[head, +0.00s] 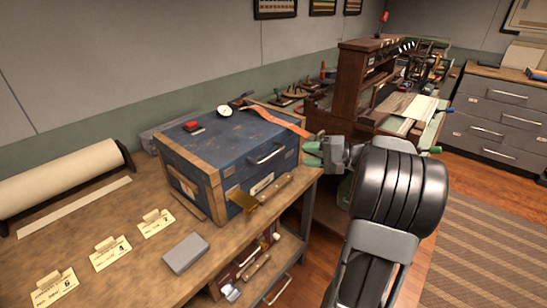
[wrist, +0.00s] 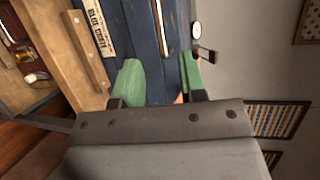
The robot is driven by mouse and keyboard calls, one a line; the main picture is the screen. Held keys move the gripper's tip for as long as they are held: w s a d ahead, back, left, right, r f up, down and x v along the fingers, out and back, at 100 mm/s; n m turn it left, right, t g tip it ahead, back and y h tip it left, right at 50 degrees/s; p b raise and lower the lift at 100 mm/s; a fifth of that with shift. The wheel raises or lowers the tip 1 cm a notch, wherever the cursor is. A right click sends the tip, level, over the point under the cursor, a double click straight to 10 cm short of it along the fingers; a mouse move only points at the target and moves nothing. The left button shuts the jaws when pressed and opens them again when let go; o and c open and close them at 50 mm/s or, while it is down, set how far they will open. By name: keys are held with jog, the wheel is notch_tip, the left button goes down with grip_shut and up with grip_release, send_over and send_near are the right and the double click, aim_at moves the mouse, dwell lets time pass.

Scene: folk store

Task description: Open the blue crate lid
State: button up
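The blue crate (head: 205,165) with wooden edging stands on the workbench in the head view. Its blue lid (head: 225,135) looks shut. A metal handle (head: 266,155) is on the front, above a paper label; the handle (wrist: 162,28) and label (wrist: 97,27) also show in the wrist view. My gripper (head: 313,153) is at the crate's right end, near its front corner. Its green fingers are apart with nothing seen between them; they also show in the wrist view (wrist: 160,80), facing the crate. Whether a finger touches the crate I cannot tell.
On the lid lie a red item (head: 191,126), a round white dial (head: 224,111) and an orange strap (head: 277,119). A wooden-handled tool (head: 272,190) and grey block (head: 186,253) lie before the crate. A cluttered desk (head: 355,85) stands behind my gripper.

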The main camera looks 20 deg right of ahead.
aim_at(275, 154)
jog(key=x, duration=1.1)
jog(key=shift+a, duration=0.15)
jog(key=shift+c, duration=0.5)
grip_shut()
